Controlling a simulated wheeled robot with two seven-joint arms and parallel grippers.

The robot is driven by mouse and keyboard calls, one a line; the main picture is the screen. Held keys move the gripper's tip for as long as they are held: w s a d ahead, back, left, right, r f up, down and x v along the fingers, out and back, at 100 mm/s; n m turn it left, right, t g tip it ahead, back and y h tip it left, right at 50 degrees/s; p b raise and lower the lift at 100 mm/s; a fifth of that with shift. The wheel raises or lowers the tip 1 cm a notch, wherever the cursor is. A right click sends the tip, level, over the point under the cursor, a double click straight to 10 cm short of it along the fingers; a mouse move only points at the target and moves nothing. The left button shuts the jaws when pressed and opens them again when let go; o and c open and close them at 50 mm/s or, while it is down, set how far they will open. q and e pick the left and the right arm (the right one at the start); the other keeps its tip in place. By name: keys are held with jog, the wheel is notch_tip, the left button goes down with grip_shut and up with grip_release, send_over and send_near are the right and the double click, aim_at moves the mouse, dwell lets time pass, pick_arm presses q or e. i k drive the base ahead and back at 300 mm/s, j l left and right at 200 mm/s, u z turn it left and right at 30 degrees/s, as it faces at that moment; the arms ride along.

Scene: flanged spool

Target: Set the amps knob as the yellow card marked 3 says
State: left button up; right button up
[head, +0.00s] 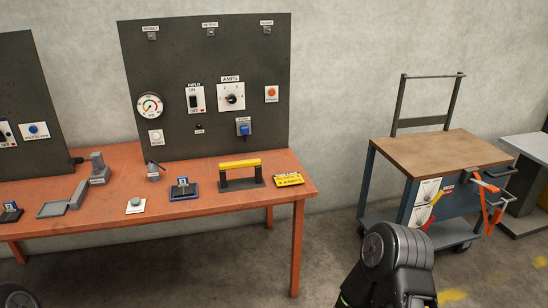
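The amps knob (231,99) is a black rotary knob on a white square plate, under a label reading AMPS, on the dark upright panel. Its pointer seems to face right, but it is too small to be sure. A yellow card (289,180) lies near the right end of the orange-brown bench; its small print seems to include "AMPS", and its number is not clearly readable. Parts of my arms show at the bottom left and bottom middle-right, away from the panel. Neither gripper's fingers are in view.
The panel (205,60) also carries a gauge (150,106), a black switch (194,99), a blue button (243,127) and an orange button (271,92). A yellow-topped handle (240,164) stands before it on the bench (230,202). A cart (435,150) stands right, with floor between.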

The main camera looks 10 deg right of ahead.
aim_at(232, 98)
jog(key=i+l+z, duration=0.5)
jog(key=i+l+u, duration=0.15)
jog(key=l, duration=0.15)
jog(key=i+l+u, duration=0.15)
jog(key=l, duration=0.2)
jog(key=i+l+u, duration=0.15)
jog(key=l, duration=0.2)
